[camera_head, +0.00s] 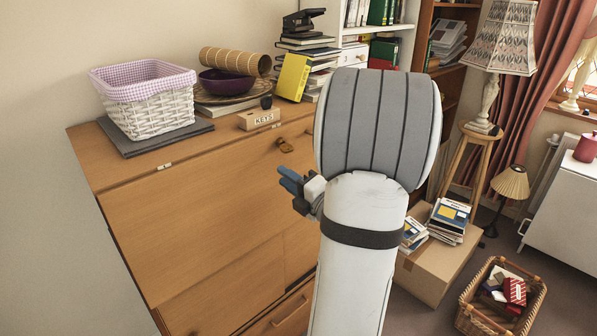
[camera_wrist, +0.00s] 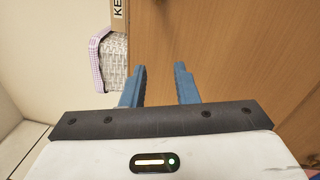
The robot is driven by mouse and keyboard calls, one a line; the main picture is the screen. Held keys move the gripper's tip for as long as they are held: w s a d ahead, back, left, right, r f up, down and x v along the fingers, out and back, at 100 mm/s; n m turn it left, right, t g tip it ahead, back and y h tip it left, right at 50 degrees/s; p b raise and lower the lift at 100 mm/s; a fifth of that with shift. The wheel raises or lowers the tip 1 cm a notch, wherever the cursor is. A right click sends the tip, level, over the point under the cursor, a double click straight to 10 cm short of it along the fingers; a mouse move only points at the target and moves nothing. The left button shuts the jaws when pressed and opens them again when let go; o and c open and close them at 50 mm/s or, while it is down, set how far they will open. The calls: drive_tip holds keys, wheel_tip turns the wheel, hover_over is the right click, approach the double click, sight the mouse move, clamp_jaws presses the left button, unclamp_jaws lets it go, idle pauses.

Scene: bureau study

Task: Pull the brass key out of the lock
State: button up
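A small brass-coloured piece, which looks like the brass key (camera_head: 284,145), sits at the top of the wooden bureau's front (camera_head: 205,210) in the head view. The lock around it is too small to make out. My gripper (camera_head: 290,180) is below it, apart from it, with blue fingertips near the bureau front. In the wrist view my gripper (camera_wrist: 160,68) has its two blue fingers apart with nothing between them. The key is not seen in the wrist view.
A wooden box marked KEYS (camera_head: 259,119) stands on the bureau top, near a white wicker basket (camera_head: 150,98), a purple bowl (camera_head: 228,82) and stacked books (camera_head: 300,70). A cardboard box (camera_head: 440,265) and a wicker crate (camera_head: 477,318) stand on the floor at right.

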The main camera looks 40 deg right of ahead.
drive_tip(key=s+d+m+t+h, duration=0.1)
drive_tip(key=s+d+m+h, duration=0.1)
drive_tip(key=d+m+h, duration=0.3)
drive_tip(key=p+x, duration=0.1)
drive_tip(key=x, duration=0.8)
drive_tip(key=shift+w+d+y, duration=0.2)
drive_tip(key=shift+w+y, duration=0.05)
drive_tip(key=shift+y, duration=0.15)
drive_tip(key=shift+f, duration=0.1)
drive_tip(key=shift+c, duration=0.5)
clamp_jaws()
drive_tip(key=shift+s, duration=0.15)
drive_tip(key=shift+v, duration=2.9)
